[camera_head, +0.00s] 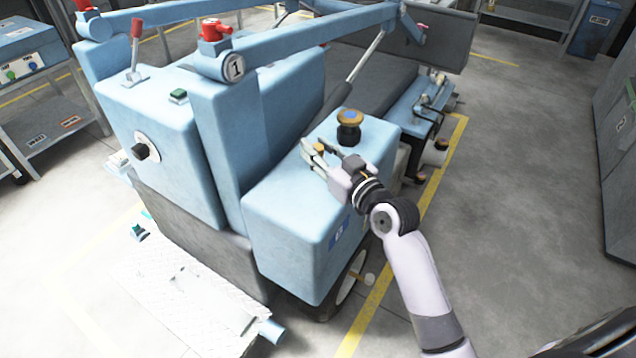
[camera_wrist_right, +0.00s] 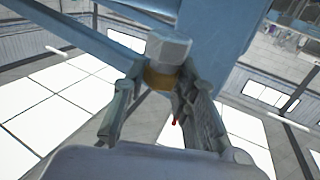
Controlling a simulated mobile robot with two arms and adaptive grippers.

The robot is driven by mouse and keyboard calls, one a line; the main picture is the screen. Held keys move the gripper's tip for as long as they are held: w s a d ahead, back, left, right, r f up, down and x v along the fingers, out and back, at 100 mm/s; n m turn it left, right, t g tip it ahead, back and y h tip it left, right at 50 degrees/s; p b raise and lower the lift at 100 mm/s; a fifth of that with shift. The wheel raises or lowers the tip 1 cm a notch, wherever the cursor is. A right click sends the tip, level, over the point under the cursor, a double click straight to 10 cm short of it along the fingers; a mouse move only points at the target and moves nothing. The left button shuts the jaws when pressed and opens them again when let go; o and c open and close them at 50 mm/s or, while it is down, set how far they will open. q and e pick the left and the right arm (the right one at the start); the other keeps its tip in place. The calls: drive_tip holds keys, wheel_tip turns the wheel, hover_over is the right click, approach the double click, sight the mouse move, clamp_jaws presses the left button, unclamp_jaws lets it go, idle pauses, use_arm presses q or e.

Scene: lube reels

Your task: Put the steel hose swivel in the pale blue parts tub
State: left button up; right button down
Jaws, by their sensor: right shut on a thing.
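My right gripper (camera_head: 318,155) is above the top of a blue machine housing, beside a black knob with an orange and blue cap. It is shut on a small part, which I take to be the steel hose swivel (camera_wrist_right: 168,48). In the right wrist view this has a grey faceted end and a brass-coloured band, between the two fingers (camera_wrist_right: 150,105). In the head view only a small yellowish bit of it shows. I cannot make out the pale blue parts tub for certain. My left gripper is not in view.
The blue housing (camera_head: 300,225) carries the black knob (camera_head: 349,127). A tall blue post with a red-topped fitting (camera_head: 215,30) stands left of it. A checker-plate step (camera_head: 205,300) is low at the left. Open grey floor (camera_head: 500,220) lies to the right, before green cabinets.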

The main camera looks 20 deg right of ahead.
wheel_tip(320, 180, down, 5)
drive_tip(key=shift+f+b, duration=0.1)
drive_tip(key=shift+b, duration=0.3)
drive_tip(key=shift+f+b, duration=0.5)
drive_tip(key=shift+f, duration=1.5)
drive_tip(key=shift+f, duration=0.1)
drive_tip(key=c, duration=1.3)
unclamp_jaws()
